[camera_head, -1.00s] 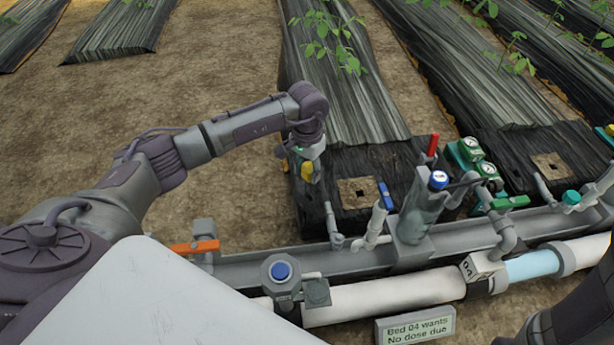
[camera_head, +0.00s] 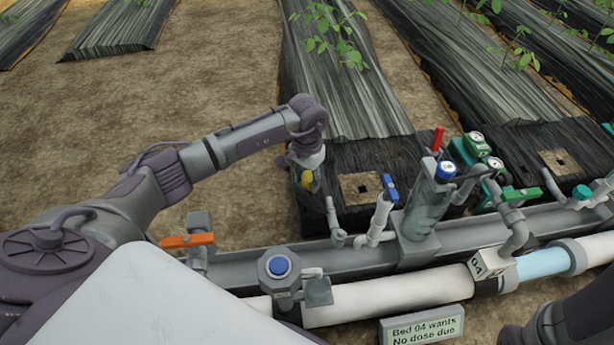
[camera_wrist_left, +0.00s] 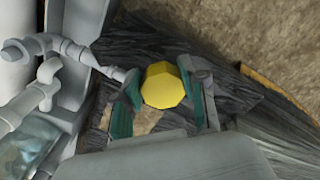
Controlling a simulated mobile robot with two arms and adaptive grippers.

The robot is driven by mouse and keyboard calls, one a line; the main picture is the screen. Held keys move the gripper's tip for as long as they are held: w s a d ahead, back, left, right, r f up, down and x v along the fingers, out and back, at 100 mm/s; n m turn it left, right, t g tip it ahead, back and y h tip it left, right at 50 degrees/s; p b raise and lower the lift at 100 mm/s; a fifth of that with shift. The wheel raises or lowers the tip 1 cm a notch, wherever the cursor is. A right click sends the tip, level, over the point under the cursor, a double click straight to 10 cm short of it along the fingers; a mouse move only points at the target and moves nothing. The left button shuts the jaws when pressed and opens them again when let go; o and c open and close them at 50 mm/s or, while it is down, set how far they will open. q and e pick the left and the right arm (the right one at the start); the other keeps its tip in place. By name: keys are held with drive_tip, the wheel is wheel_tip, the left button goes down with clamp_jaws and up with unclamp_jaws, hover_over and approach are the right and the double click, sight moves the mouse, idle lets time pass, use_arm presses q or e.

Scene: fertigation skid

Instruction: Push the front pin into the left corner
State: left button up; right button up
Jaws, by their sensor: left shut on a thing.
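My left gripper (camera_head: 307,178) is shut on a yellow pin (camera_head: 307,180) above the near left end of the black mulch film (camera_head: 395,155). In the left wrist view the pin's yellow faceted head (camera_wrist_left: 162,85) sits between the two teal finger pads of the gripper (camera_wrist_left: 160,92). The pin's shaft is hidden below its head. I cannot tell whether its tip touches the film. The film's left corner is close by, partly behind the gripper. My right gripper is out of view.
A square cutout (camera_head: 360,187) lies right of the pin. The grey skid rail (camera_head: 340,260) runs along the front, with a blue-handled valve (camera_head: 389,188), a clear filter bowl (camera_head: 427,210) and an orange-handled valve (camera_head: 187,240). Bare soil (camera_head: 240,80) lies left of the film.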

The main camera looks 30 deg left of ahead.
sight(307, 192)
use_arm(q)
wheel_tip(307, 192, down, 4)
drive_tip(key=b, duration=0.2)
drive_tip(key=shift+f+b, duration=0.15)
drive_tip(key=shift+b, duration=0.25)
drive_tip(key=shift+s, duration=0.1)
idle(0.3)
drive_tip(key=shift+f, duration=0.2)
drive_tip(key=shift+f+b, duration=0.4)
drive_tip(key=o, duration=1.2)
drive_tip(key=shift+r, duration=0.15)
drive_tip(key=shift+r+p, duration=3)
drive_tip(key=shift+r, duration=0.95)
